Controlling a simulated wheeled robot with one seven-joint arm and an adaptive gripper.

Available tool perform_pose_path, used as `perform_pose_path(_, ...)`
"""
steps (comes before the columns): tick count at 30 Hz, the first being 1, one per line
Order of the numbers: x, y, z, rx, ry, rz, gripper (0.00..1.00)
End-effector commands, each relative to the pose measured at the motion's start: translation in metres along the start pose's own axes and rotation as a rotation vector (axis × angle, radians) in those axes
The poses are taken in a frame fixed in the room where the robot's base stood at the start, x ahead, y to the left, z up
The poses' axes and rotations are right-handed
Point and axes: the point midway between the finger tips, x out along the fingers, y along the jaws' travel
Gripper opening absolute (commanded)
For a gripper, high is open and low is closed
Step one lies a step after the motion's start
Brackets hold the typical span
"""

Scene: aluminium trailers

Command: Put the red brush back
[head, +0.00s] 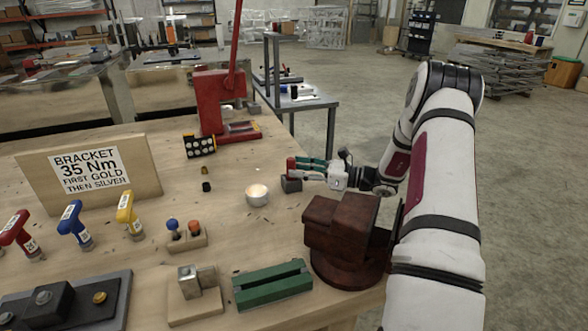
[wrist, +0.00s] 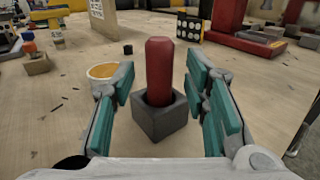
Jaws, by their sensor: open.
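The red brush (wrist: 159,66) shows as an upright, rounded red handle in the wrist view. Its lower end is inside a small dark grey square holder (wrist: 160,127) on the wooden bench, so any bristles are hidden. My gripper (wrist: 160,85) is open, with one teal-padded finger on each side of the handle and visible gaps between pads and handle. In the head view, the red brush (head: 291,165) shows just past the fingertips of my gripper (head: 303,168), above the dark holder (head: 291,185).
A white cup (head: 257,195) stands left of the holder. A dark red vise (head: 340,234) is close to my arm at the bench's right edge. A red press (head: 222,104) stands farther back.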

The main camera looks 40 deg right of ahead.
Motion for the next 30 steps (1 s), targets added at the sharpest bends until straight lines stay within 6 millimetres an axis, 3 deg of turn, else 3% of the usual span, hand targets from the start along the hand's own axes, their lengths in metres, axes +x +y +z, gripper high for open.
perform_pose_path(9,-0.066,-0.001,0.000,-0.001,-0.001,-0.003,0.42)
perform_pose_path(17,-0.093,0.000,0.000,0.000,0.001,0.001,0.42)
perform_pose_path(20,-0.088,0.007,0.007,-0.020,0.018,0.031,0.42)
perform_pose_path(23,-0.067,0.029,0.025,-0.076,0.071,0.117,0.42)
perform_pose_path(26,-0.037,0.067,0.049,-0.173,0.154,0.252,0.42)
perform_pose_path(30,-0.006,0.133,0.080,-0.344,0.280,0.464,0.42)
